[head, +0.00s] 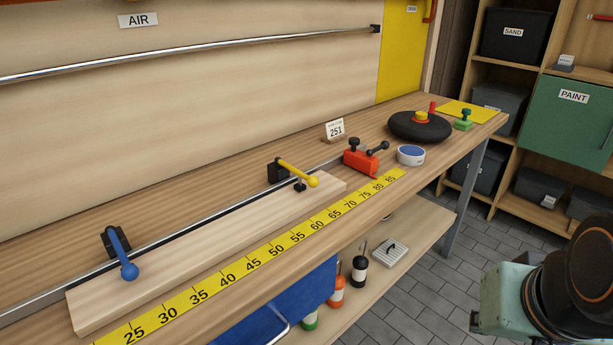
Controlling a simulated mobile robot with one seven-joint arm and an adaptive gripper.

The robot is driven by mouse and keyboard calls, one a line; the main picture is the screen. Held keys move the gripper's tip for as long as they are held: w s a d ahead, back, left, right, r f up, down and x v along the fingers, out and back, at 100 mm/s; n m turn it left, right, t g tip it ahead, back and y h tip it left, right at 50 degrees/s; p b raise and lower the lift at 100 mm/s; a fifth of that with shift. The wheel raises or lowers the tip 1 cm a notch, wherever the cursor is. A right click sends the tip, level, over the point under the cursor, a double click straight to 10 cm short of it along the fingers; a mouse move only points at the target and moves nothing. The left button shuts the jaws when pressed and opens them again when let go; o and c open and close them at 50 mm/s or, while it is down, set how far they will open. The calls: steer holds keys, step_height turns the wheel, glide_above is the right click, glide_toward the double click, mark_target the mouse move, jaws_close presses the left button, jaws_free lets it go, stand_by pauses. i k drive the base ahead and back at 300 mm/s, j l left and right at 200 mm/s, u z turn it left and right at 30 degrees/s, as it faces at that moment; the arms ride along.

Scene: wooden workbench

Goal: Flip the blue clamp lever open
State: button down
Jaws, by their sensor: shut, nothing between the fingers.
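The blue clamp lever (123,259) is at the left end of the bench, mounted on a dark block (109,243) at the back rail. Its arm slopes down toward the front, and its ball end lies over the long pale board (205,248). Whether it touches the board I cannot tell. A yellow clamp lever (299,173) stands farther right along the same rail, also reaching over the board. Part of my arm shows at the lower right, off the bench and far from the blue lever. My gripper's fingers are not visible.
A yellow ruler strip (247,264) runs along the board's front. A red clamp tool (361,161), a round blue-topped tin (411,155) and a black disc (420,127) are at the right. A metal bar (200,50) crosses the wall. Space above the blue lever looks clear.

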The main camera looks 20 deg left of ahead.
mark_target(129, 271)
steer(key=i+l, duration=0.1)
steer(key=u, duration=1.55)
